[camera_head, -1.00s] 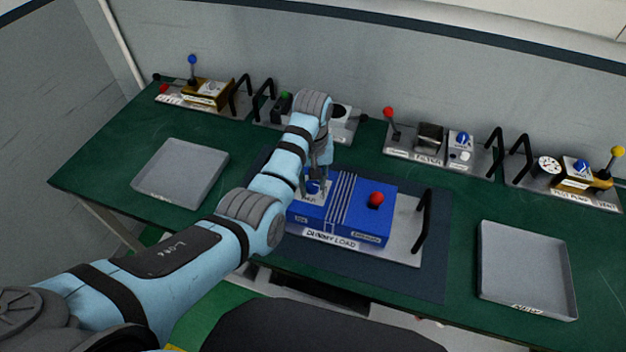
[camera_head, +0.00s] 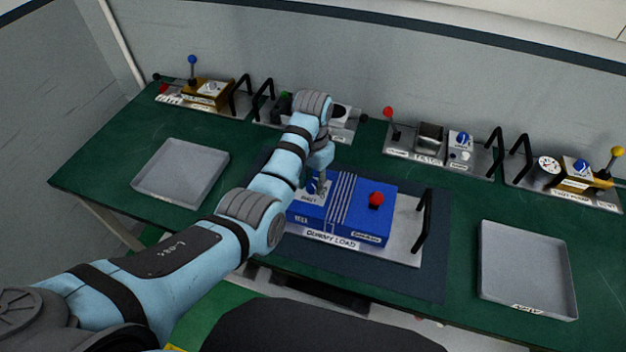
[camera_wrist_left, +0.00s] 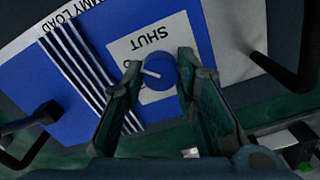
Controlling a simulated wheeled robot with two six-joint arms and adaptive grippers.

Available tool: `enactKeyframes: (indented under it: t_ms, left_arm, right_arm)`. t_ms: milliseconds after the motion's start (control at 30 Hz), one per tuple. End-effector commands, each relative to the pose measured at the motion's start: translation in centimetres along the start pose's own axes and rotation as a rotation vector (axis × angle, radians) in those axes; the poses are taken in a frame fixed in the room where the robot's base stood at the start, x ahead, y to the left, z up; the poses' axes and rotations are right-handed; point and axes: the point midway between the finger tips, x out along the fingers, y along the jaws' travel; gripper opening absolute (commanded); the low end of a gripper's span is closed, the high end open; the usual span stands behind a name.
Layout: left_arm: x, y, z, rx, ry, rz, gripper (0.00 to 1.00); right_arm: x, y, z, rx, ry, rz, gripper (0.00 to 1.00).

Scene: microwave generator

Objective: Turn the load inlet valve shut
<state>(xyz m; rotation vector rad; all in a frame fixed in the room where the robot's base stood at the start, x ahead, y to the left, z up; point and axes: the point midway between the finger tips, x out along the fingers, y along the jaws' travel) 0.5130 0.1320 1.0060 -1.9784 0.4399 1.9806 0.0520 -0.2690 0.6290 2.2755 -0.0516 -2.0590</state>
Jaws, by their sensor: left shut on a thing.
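The load inlet valve is a round blue knob (camera_head: 313,187) on a pale plate at the left end of the blue dummy load box (camera_head: 345,215). In the left wrist view the knob (camera_wrist_left: 161,74) sits between the two fingertips of my left gripper (camera_wrist_left: 160,66), which is shut on it. The knob's white pointer line points toward the left finger, not at the printed word SHUT (camera_wrist_left: 152,38). A second label beside the left finger is mostly hidden. In the head view my left gripper (camera_head: 318,178) comes down over the knob and partly covers it. My right gripper is not in view.
A red knob (camera_head: 376,199) and a black handle (camera_head: 424,222) are on the load's right side. Empty grey trays stand at left (camera_head: 180,172) and right (camera_head: 526,268). Several other units with levers and handles line the back of the green bench (camera_head: 110,165).

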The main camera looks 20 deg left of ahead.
Motion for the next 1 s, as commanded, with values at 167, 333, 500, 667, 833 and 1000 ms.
enactKeyframes:
  t_ms: [167, 333, 500, 667, 833, 1000]
  left_arm:
    - [-0.10, -0.05, -0.07, 0.162, 0.002, -0.002, 0.00]
    - [-0.11, -0.05, -0.08, 0.323, 0.003, -0.002, 0.00]
    - [-0.12, -0.05, -0.09, 0.478, 0.003, -0.002, 0.00]
    - [-0.12, -0.06, -0.10, 0.603, 0.003, -0.003, 0.00]
    - [-0.13, -0.06, -0.11, 0.703, 0.003, -0.003, 0.00]
    - [-0.13, -0.06, -0.11, 0.766, 0.003, -0.003, 0.00]
  right_arm:
    - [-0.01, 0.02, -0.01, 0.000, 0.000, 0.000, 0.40]
    - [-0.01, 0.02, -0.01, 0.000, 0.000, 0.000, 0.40]
    - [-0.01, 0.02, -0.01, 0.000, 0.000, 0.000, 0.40]
    - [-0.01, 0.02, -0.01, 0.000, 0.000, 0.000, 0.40]
    - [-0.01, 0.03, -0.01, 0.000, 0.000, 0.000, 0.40]
    - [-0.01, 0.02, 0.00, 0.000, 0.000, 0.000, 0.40]
